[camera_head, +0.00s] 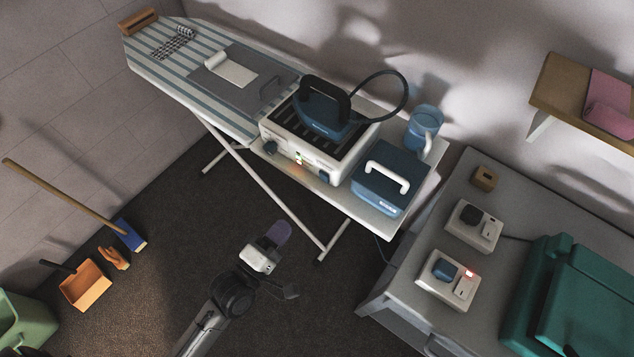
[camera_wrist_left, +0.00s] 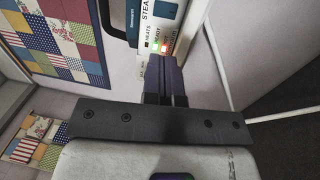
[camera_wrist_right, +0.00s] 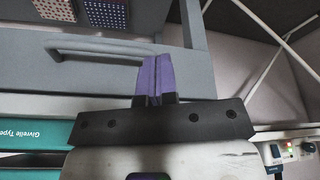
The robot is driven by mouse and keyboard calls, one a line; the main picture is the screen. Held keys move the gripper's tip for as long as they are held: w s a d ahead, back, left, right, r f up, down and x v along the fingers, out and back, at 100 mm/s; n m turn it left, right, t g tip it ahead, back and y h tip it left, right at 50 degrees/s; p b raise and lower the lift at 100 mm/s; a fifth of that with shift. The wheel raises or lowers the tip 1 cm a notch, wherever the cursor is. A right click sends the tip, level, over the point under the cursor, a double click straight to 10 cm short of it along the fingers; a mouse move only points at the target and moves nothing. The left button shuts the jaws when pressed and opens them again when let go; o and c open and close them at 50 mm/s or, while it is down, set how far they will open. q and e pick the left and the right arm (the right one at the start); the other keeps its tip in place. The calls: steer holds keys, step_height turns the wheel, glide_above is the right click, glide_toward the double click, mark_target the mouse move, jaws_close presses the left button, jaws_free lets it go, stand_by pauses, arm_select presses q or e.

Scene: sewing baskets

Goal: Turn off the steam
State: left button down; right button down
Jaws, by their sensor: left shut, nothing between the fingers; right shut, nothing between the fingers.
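The white steam station (camera_head: 297,160) stands on the ironing board with a blue iron (camera_head: 322,118) on its top rack. Its front has a dark knob (camera_head: 270,146), small lit lights (camera_head: 299,158) and a blue control (camera_head: 323,177). In the left wrist view, its panel (camera_wrist_left: 150,47) shows the word STEAM, partly cut off, beside green and orange-red lights. My left gripper (camera_head: 279,232) is shut and empty, with purple fingers pointing toward the panel, apparently without contact. My right gripper (camera_wrist_right: 154,78) is shut and empty before a grey drawer handle; I cannot make it out in the head view.
A blue tank with a white handle (camera_head: 388,180) and a blue jug (camera_head: 425,122) stand at the board's right end. Two socket boxes, the nearer (camera_head: 447,281) with a red light, and a teal case (camera_head: 575,290) sit on the cabinet. The floor before the board is open.

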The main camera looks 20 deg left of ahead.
mark_target(323, 176)
arm_select(q)
steer(key=x, duration=1.3)
steer(key=shift+w+p, duration=0.1)
steer(key=shift+p, duration=0.25)
steer(key=shift+r, duration=0.2)
steer(key=g+p, duration=0.2)
steer(key=p, duration=0.5)
steer(key=shift+w, duration=0.25)
steer(key=shift+s+r+p, duration=0.2)
steer(key=shift+p, duration=0.1)
steer(key=shift+p+v, duration=0.75)
steer(key=shift+v, duration=0.5)
steer(key=b+v, duration=0.1)
steer(key=v, duration=1)
steer(key=shift+s, duration=0.2)
